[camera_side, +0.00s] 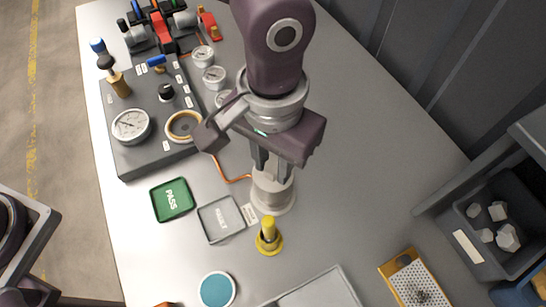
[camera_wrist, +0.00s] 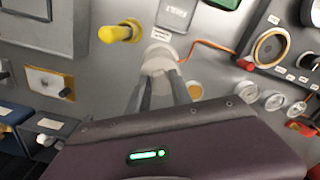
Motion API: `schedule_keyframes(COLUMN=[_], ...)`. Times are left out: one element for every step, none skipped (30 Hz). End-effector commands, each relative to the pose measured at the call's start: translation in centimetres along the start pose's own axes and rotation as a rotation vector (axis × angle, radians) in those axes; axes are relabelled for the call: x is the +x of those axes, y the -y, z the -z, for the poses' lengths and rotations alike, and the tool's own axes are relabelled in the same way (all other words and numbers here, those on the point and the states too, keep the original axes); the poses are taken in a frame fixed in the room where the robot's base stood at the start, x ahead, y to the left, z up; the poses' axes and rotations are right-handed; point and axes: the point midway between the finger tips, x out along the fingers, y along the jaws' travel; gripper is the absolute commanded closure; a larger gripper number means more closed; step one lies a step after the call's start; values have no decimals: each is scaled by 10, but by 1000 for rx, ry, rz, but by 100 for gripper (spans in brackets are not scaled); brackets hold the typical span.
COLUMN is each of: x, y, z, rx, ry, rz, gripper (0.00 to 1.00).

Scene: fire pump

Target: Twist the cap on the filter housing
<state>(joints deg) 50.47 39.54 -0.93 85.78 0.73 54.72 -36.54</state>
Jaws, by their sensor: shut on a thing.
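The filter housing (camera_side: 273,196) is a pale metal cylinder standing upright on the grey table. My gripper (camera_side: 270,176) points straight down over it, with its fingers closed on the cap at the top. The cap itself is mostly hidden by the fingers. In the wrist view the housing (camera_wrist: 158,58) shows as a pale round body between and beyond the tips of my gripper (camera_wrist: 160,78). I cannot tell the cap's turn angle.
A yellow plunger-like part (camera_side: 268,238) stands close in front of the housing. A green PASS tray (camera_side: 172,200) and a grey tray (camera_side: 221,219) lie to the left. The gauge panel (camera_side: 150,115) is behind left. A dark bin (camera_side: 497,228) stands at right.

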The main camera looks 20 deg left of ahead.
Motion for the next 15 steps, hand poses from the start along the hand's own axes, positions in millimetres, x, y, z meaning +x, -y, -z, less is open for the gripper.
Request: schedule_keyframes(x=[0, 0, 0, 0, 0, 1, 1, 2, 2, 2, 3, 4, 4, 4, 5], y=[0, 0, 0, 0, 0, 0, 0, 0, 0, 0, 0, 0, 0, 0, 0], z=[0, 0, 0, 0, 0, 0, 0, 0, 0, 0, 0, 0, 0, 0, 0], rx=[0, 0, 0, 0, 0, 0, 0, 0, 0, 0, 0, 0, 0, 0, 0], ry=[0, 0, 0, 0, 0, 0, 0, 0, 0, 0, -1, -1, -1, -1, -1], rz=[0, 0, 0, 0, 0, 0, 0, 0, 0, 0, 0, -1, -1, -1, -1], gripper=[100, 100, 100, 100, 100, 100, 100, 100, 100, 100, 100, 100, 100, 100, 100])
